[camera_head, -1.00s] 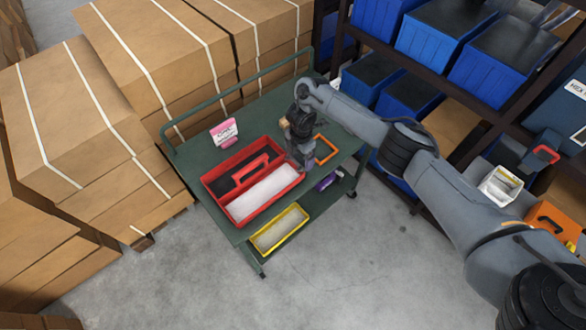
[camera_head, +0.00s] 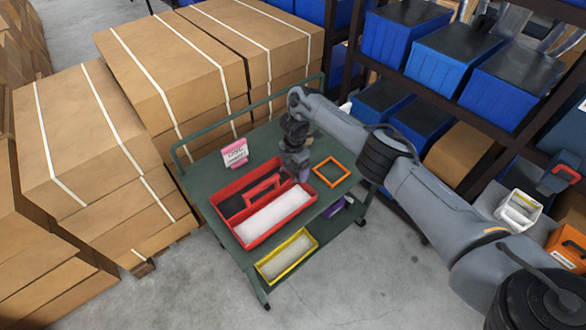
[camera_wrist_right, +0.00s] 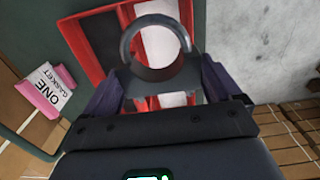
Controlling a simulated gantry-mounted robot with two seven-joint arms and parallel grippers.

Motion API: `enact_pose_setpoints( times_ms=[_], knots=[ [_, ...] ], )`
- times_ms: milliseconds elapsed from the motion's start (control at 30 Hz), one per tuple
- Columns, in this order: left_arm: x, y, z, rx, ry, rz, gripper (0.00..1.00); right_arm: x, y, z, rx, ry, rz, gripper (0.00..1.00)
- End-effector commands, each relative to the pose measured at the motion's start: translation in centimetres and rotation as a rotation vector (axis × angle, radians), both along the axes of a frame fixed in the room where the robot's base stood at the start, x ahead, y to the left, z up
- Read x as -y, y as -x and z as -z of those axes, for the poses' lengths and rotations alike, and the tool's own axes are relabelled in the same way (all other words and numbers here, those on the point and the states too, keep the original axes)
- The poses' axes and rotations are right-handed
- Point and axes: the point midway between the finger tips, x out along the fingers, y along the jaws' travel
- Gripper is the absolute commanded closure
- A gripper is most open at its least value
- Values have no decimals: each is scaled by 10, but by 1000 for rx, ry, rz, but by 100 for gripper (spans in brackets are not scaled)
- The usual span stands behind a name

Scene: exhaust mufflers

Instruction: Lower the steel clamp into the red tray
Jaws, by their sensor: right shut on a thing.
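The steel clamp (camera_wrist_right: 156,75), a grey ring on a flat base, is held between the fingers of my right gripper (camera_wrist_right: 162,88). In the head view my right gripper (camera_head: 302,172) points down over the far right end of the red tray (camera_head: 285,229); the clamp is hard to make out there. The tray has a red handle along its middle, a dark compartment (camera_head: 231,207) at left and a white-lined compartment (camera_head: 272,214) at right. In the wrist view the tray (camera_wrist_right: 76,36) lies beyond the clamp, with a gap not measurable. My left gripper is not in view.
The tray sits on a green cart (camera_head: 205,172). A pink-and-white sign (camera_head: 235,153) and an orange frame (camera_head: 331,172) stand near it. A yellow tray (camera_head: 287,255) is on the lower shelf. Boxes flank the left; a rack with blue bins (camera_head: 401,38) stands right.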

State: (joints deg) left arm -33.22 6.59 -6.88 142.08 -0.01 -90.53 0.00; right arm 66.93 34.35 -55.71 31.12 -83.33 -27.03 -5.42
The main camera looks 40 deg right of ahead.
Motion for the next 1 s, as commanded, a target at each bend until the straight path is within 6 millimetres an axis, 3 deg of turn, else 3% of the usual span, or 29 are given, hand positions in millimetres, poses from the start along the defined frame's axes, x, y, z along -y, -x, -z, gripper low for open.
enact_pose_setpoints(
  times_ms=[633,1000],
  knots=[
    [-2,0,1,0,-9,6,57,-1,0,1,0,0,-1,46],
    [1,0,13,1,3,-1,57,-1,0,16,0,0,-1,46]
  ],
)
